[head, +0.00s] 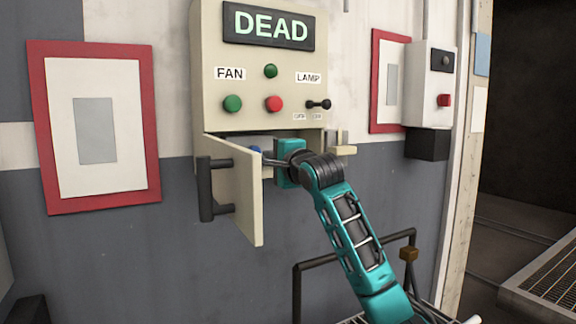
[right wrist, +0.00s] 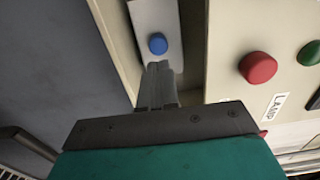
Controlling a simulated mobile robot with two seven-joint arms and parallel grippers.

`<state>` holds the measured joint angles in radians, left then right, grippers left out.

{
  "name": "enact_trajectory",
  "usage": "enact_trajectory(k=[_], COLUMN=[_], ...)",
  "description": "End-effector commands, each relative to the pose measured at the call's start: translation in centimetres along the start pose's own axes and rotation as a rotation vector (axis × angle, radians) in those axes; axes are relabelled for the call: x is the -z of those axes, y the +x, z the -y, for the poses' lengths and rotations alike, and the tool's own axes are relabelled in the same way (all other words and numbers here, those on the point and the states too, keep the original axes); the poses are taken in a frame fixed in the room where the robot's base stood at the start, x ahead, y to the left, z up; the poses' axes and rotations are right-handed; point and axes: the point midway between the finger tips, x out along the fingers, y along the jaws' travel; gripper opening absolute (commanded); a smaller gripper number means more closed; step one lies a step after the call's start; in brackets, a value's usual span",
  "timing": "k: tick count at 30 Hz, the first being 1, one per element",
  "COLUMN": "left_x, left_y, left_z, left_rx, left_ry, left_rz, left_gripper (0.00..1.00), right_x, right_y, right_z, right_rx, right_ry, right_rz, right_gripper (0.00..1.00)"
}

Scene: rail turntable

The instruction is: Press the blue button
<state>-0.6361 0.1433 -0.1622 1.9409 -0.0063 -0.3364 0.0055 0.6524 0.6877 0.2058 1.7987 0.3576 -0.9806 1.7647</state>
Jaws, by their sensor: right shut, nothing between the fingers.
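The blue button (head: 256,149) sits inside the open lower compartment of the cream control box (head: 205,60), partly hidden by the compartment door (head: 245,195) and my gripper. In the right wrist view the blue button (right wrist: 157,43) is round, on a pale plate, just beyond my fingertips. My right gripper (right wrist: 158,68) is shut and empty, its fingers pointing at the button. A small gap shows in the picture between tips and button; I cannot tell the depth. In the head view the teal right gripper (head: 285,152) reaches into the compartment. My left gripper is not in view.
The door hangs open to the left, with a dark handle (head: 207,190). Above are a green FAN button (head: 232,103), a red button (head: 274,104), a LAMP switch (head: 318,104) and a display (head: 270,25) reading DEAD. A dark railing (head: 340,253) stands below.

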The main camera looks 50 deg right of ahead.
Motion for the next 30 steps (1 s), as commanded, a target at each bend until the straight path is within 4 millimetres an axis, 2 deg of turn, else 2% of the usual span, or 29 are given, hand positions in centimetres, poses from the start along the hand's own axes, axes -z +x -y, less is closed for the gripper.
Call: enact_trajectory(k=[6, 12, 30], left_x=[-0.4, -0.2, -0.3], left_y=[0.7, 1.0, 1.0], left_z=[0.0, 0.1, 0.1], left_rx=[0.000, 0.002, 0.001], left_ry=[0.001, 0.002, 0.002], left_rz=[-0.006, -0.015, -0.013], left_gripper=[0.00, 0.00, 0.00], right_x=[-0.1, 0.0, 0.0], right_y=[-3.9, -6.0, -6.5], right_z=[-0.2, 0.0, 0.0], right_rx=[0.002, 0.001, -0.001], right_ry=[-0.001, -0.001, -0.001], right_rz=[0.001, 0.000, 0.000], right_gripper=[0.00, 0.00, 0.00])
